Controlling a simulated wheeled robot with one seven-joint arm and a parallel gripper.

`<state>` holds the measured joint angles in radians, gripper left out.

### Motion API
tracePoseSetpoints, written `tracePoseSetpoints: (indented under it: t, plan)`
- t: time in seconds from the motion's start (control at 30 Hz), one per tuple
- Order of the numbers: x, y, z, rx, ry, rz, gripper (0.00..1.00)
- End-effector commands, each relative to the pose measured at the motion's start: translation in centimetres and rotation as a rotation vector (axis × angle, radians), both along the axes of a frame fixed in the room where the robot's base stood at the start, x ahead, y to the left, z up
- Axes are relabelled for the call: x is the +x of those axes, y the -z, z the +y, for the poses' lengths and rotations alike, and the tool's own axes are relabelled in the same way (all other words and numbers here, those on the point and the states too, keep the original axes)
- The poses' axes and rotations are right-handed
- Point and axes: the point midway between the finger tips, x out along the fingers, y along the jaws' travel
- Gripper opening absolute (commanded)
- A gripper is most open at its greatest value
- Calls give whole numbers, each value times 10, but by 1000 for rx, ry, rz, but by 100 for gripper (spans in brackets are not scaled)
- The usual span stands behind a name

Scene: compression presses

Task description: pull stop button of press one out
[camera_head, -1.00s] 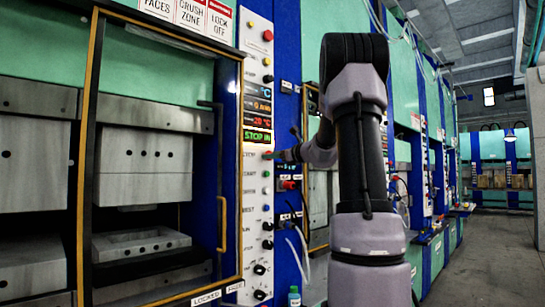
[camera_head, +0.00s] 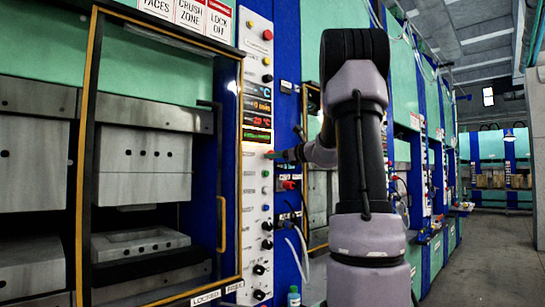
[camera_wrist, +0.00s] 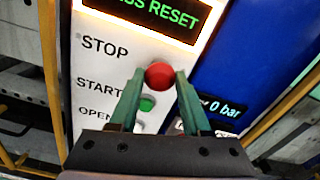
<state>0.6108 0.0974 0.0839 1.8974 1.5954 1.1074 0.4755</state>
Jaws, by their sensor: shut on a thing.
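The red stop button (camera_wrist: 160,76) sits on the white control panel (camera_wrist: 92,83), beside the word STOP. My gripper (camera_wrist: 157,83) is shut on it, with one green finger on each side of the red cap. In the head view my gripper (camera_head: 276,155) reaches the panel (camera_head: 256,195) of the nearest press from the right; the button there is mostly hidden by the fingers. The lit display (camera_wrist: 165,12) above the button ends in the green word RESET; its left part is cut off. A green start button (camera_wrist: 147,104) shows between the fingers, beside START.
The press's yellow-framed guard door (camera_head: 90,150) stands left of the panel, with a yellow handle (camera_head: 222,223). Hoses and fittings (camera_head: 290,185) lie right of the panel, near my arm. A clear aisle (camera_head: 480,255) runs at the far right.

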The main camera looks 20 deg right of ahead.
Motion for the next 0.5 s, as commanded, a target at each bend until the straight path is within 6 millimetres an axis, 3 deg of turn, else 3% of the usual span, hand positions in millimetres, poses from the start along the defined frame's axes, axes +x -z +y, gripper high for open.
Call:
tracePoseSetpoints:
  t: [0.13,0.17,0.2,0.23,0.5]
  plan:
    - [-1,1,-1,1,1,1,0]
    - [-1,1,-1,1,1,1,55]
    - [-1,1,-1,1,1,1,70]
    - [-1,1,-1,1,1,1,78]
    - [0,1,0,1,1,1,78]
